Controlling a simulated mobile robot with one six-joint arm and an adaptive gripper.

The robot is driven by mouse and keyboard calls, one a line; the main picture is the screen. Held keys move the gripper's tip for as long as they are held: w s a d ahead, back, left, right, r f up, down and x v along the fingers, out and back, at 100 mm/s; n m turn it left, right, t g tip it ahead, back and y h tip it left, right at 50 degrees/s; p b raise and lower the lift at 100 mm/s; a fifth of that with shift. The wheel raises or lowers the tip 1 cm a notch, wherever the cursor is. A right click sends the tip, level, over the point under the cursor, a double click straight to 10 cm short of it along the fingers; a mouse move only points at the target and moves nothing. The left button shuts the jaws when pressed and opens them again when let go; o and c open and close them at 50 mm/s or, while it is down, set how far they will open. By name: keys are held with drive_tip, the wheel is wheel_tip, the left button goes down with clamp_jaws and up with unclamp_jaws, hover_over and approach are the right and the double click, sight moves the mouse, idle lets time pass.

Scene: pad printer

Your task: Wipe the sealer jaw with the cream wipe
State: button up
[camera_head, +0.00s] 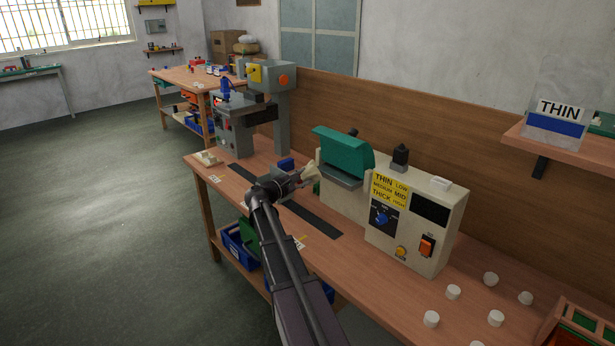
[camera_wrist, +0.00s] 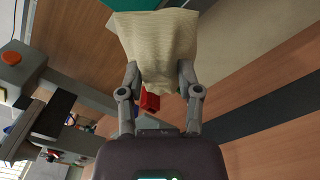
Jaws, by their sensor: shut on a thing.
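The cream wipe (camera_wrist: 160,45) hangs between the two fingers of my gripper (camera_wrist: 159,82) in the wrist view, and the fingers are shut on it. In the head view my gripper (camera_head: 308,176) is just left of the sealer, with the wipe (camera_head: 311,172) at its tip. The sealer (camera_head: 424,222) is a cream box with a green upper jaw cover (camera_head: 343,146) and a grey jaw ledge (camera_head: 341,176) below it. The wipe is close to the left end of the jaw; I cannot tell whether they touch. The wipe hides part of the green cover in the wrist view.
The grey pad printer (camera_head: 238,125) stands at the left end of the bench (camera_head: 372,268). Several white caps (camera_head: 453,292) lie at the front right, near a wooden crate (camera_head: 582,325). A dark strip (camera_head: 313,219) runs along the bench. A shelf (camera_head: 560,148) is on the right.

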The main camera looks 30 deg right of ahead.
drive_tip(key=shift+s+a, duration=0.15)
drive_tip(key=shift+a, duration=0.75)
drive_tip(key=shift+s+a, duration=0.1)
drive_tip(key=shift+a, duration=0.8)
drive_tip(key=shift+a, duration=0.1)
drive_tip(key=shift+s+a, duration=0.2)
drive_tip(key=shift+a, duration=1.15)
drive_tip(key=shift+s, duration=0.1)
